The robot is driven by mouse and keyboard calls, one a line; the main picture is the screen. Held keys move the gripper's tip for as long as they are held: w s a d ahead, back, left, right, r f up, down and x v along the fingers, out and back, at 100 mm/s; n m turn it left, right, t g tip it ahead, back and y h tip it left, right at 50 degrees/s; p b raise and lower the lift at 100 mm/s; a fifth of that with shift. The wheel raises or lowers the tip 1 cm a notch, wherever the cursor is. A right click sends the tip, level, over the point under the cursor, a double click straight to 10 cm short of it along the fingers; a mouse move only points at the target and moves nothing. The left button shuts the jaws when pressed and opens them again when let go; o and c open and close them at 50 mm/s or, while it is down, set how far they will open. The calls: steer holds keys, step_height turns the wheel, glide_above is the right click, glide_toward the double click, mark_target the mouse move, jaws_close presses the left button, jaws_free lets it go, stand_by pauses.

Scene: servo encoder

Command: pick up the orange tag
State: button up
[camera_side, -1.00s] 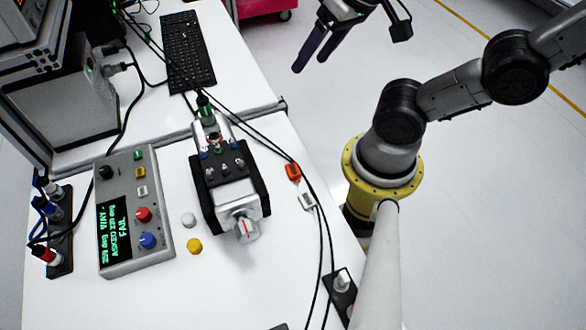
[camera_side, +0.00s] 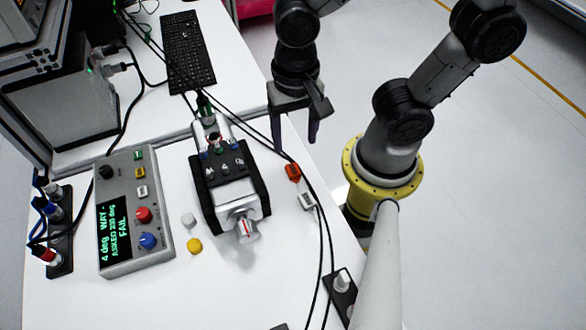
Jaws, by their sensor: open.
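The orange tag (camera_side: 292,172) lies at the right side of the white table, beside black cables. A white-grey tag (camera_side: 307,201) lies just below it. My gripper (camera_side: 295,146) is open and empty, pointing down above and close to the orange tag. Its two dark fingers are spread, with the tag below them in the picture. The exact height over the table cannot be told from this view.
The servo fixture (camera_side: 230,180) with its knob stands left of the tag. A control box (camera_side: 135,212) with a lit screen stands further left. Black cables (camera_side: 318,215) run along the table's right edge. A keyboard (camera_side: 188,52) lies at the back.

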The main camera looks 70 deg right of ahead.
mark_target(293, 171)
steer(key=f, duration=0.8)
steer(key=shift+a+f, duration=0.25)
steer(key=shift+f, duration=0.05)
jaws_close()
